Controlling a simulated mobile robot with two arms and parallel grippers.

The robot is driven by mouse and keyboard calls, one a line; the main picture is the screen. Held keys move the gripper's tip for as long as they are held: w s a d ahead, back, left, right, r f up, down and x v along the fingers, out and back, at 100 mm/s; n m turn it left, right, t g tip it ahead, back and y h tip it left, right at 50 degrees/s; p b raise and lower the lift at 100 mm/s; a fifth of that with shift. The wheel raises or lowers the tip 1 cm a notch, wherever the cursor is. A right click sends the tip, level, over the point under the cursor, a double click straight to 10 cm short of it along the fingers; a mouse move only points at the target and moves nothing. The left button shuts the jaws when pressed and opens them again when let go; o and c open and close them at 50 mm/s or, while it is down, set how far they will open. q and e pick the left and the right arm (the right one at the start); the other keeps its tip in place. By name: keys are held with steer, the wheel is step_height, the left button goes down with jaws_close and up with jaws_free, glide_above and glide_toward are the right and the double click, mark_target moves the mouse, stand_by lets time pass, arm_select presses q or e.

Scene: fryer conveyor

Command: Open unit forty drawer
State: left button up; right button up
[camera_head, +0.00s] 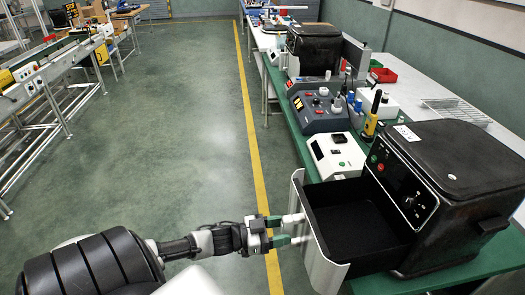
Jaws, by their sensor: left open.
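The near black fryer unit (465,165) stands on the green bench at the right, with a control panel (402,185) on its front. Its drawer (322,245) is pulled well out toward the left; its dark inside shows and looks empty. The drawer has a pale, silvery front. My left gripper (294,229) is open at the outer side of this front, its two fingers one above the other, with tips close to the front. I cannot tell whether they touch it. A label on the unit's top is too small to read. My right gripper is out of view.
A second black fryer (314,48) stands farther along the bench (292,118). Between them are a grey control box (322,112), a white device (335,155) and a yellow tool (372,118). The floor left of the yellow line is clear up to a conveyor (45,75).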

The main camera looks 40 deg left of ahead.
arm_select(q)
steer(key=v, duration=0.7)
steer(key=shift+b, duration=0.45)
steer(key=shift+a, duration=0.1)
steer(key=s+a+f+n+g+y, duration=0.1)
steer(key=s+f+n+g+y, duration=0.2)
steer(key=f, duration=0.6)
steer(key=s+a+f+y, duration=0.1)
steer(key=s+f+y, duration=0.3)
steer(key=f, duration=0.6)
steer(key=s+a+f+n+g+y, duration=0.1)
steer(key=s+f+n+g+y, duration=0.2)
steer(key=f, duration=0.6)
steer(key=s+d+f+m+g, duration=0.1)
steer(key=s+d+f+g, duration=0.3)
steer(key=s+d+f, duration=0.3)
steer(key=s+d+f+g, duration=0.4)
steer(key=s+d+f, duration=0.3)
steer(key=s, duration=0.6)
steer(key=shift+d+f+m, duration=0.3)
steer(key=shift+d+m, duration=0.1)
steer(key=shift+d, duration=0.75)
steer(key=shift+s, duration=0.15)
